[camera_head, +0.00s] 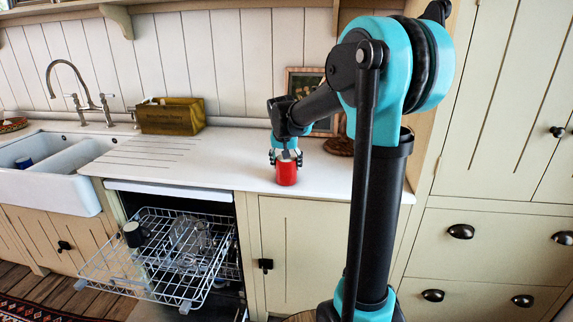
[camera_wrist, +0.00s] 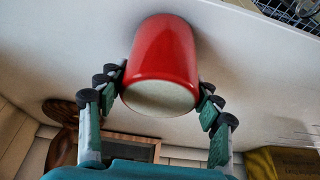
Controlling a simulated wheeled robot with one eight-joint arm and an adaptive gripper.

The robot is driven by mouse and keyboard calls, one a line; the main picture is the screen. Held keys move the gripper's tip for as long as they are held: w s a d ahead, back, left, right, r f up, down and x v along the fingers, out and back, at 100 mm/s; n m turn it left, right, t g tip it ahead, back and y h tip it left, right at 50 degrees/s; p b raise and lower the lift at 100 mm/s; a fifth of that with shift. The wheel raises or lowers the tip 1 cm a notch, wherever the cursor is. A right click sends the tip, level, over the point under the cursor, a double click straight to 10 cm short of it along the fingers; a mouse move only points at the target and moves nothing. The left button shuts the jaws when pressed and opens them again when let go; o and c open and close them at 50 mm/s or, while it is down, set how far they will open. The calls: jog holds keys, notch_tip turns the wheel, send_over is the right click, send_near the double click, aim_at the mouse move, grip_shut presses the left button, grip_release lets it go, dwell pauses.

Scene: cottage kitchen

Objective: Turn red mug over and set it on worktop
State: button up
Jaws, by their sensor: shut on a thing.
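The red mug (camera_head: 286,174) is upright on its axis at the worktop (camera_head: 235,176), close to the front edge. In the wrist view the red mug (camera_wrist: 163,50) shows a pale, flat-looking round end facing up towards my wrist; it looks like the base, but I cannot be certain. No handle shows. My gripper (camera_head: 286,157) comes from above and is shut on the mug, with one finger on each side, as the wrist view of the gripper (camera_wrist: 161,88) also shows. The mug's lower end seems to touch the worktop; a small gap cannot be ruled out.
An open dishwasher with its rack (camera_head: 165,255) pulled out, holding a dark mug (camera_head: 135,234) and glasses, is below left. A sink (camera_head: 45,170) and a yellow-brown box (camera_head: 171,116) are further left. A picture frame (camera_head: 303,82) stands behind. The worktop left of the mug is clear.

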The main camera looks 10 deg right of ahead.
jog(key=o, duration=1.4)
jog(key=shift+f, duration=0.1)
jog(key=v, duration=1.2)
jog(key=s+d+f+n, duration=0.1)
jog(key=s+f, duration=0.7)
jog(key=s, duration=0.1)
jog(key=s+d+f+n+y, duration=0.1)
jog(key=s+d+f, duration=0.1)
jog(key=s+f, duration=0.6)
jog(key=s+d+f+n, duration=0.1)
jog(key=s+d+f, duration=0.1)
jog(key=s+f, duration=0.7)
jog(key=shift+s+d+f+n, duration=0.1)
jog(key=shift+s+f+n, duration=0.25)
jog(key=shift+f, duration=0.3)
jog(key=shift+o, duration=0.5)
